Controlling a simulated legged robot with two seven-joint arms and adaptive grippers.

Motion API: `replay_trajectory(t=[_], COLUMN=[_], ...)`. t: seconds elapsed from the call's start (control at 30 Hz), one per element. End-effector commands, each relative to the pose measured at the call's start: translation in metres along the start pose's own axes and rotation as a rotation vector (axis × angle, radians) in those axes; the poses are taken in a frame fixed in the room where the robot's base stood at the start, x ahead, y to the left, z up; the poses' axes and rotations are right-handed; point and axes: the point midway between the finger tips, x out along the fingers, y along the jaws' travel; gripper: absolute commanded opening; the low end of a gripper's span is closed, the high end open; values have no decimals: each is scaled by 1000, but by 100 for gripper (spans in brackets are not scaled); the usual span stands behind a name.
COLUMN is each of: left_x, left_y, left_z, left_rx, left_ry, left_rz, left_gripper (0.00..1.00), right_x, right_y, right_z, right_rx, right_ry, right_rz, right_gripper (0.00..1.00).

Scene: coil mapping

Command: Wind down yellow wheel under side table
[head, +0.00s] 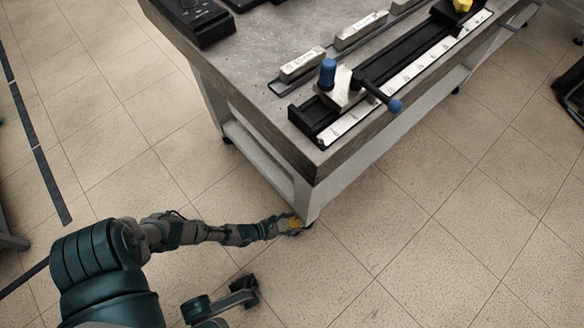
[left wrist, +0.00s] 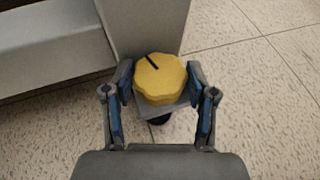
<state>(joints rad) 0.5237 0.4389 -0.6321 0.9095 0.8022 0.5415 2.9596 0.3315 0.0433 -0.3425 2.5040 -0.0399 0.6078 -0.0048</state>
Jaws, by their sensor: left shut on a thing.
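The yellow wheel (left wrist: 160,80) is a scalloped knob with a black line on its top, low at the near leg of the side table (head: 309,200). In the head view a small bit of the wheel (head: 295,222) shows at the foot of that leg. My left gripper (head: 288,226) reaches it from the left. In the left wrist view my left gripper (left wrist: 162,98) has its two blue-padded fingers on either side of the wheel, shut on it. Part of a dark caster shows below the wheel. I cannot make out my right gripper.
The table top holds a black rail fixture (head: 400,78) with a blue knob (head: 328,72) and a blue-tipped handle (head: 394,105), plus several metal blocks (head: 302,64). A lower beam (head: 256,158) runs back from the near leg.

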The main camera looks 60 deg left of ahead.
Motion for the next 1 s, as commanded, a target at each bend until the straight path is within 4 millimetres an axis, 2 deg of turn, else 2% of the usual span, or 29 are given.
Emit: replay_trajectory(t=[0.43,0.47,0.53,1.0], left_x=[-2,-2,-2,-3], left_y=[1,1,1,0], left_z=[-4,-4,-4,-1], left_rx=[6,6,6,4], left_ry=[8,8,7,2], left_rz=[-9,-9,-9,-9], left_gripper=[22,64,82,82], right_x=[0,0,0,1], right_y=[0,0,0,-1], right_z=[0,0,0,-3], right_rx=[0,0,0,-1], right_ry=[0,0,0,5], right_rz=[0,0,0,-2], right_gripper=[82,82,82,82])
